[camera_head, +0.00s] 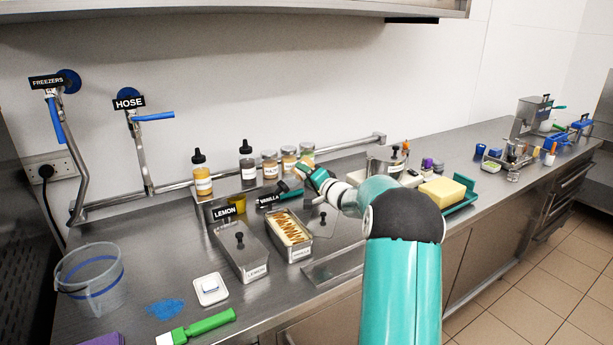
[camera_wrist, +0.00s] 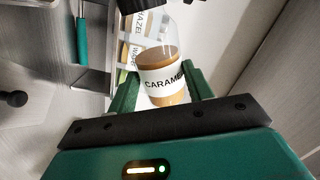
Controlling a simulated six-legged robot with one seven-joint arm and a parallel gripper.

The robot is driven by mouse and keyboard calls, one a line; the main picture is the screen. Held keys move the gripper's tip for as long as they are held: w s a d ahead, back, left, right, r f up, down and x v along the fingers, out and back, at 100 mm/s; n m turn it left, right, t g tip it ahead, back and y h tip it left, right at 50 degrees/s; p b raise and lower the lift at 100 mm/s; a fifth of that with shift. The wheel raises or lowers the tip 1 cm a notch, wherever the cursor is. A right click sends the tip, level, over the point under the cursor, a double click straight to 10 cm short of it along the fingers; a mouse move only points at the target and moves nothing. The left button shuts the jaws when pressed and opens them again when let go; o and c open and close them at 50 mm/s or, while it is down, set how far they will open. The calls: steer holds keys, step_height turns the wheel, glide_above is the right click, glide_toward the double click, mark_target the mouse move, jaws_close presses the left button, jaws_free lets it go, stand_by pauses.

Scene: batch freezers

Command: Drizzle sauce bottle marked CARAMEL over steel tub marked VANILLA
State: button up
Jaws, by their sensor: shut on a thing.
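The sauce bottle marked CARAMEL (camera_wrist: 163,78) is clear with a white label and brown sauce. In the wrist view it stands between the green fingers of my gripper (camera_wrist: 158,92), which is shut on it. In the head view my gripper (camera_head: 312,178) is behind the steel tub marked VANILLA (camera_head: 299,256); the bottle is hard to make out there. The VANILLA tub is open, and its pale contents carry brown zigzag streaks. A black sign reading VANILLA (camera_head: 269,200) stands behind it.
A lidded LEMON tub (camera_head: 245,262) stands left of the VANILLA tub. An amber bottle (camera_head: 202,186), a dark bottle (camera_head: 247,173) and several jars line the back. A bucket (camera_head: 92,277) and brush (camera_head: 205,326) are at left.

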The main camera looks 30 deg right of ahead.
mark_target(306, 158)
steer(key=shift+m, duration=0.8)
steer(key=shift+r, duration=0.1)
steer(key=shift+r+m, duration=0.65)
steer(key=shift+m, duration=0.5)
steer(key=shift+r+m, duration=0.6)
steer(key=shift+m, duration=0.55)
steer(key=shift+r+m, duration=0.75)
steer(key=shift+m, duration=0.35)
steer(key=shift+r+m, duration=0.75)
steer(key=shift+m, duration=0.35)
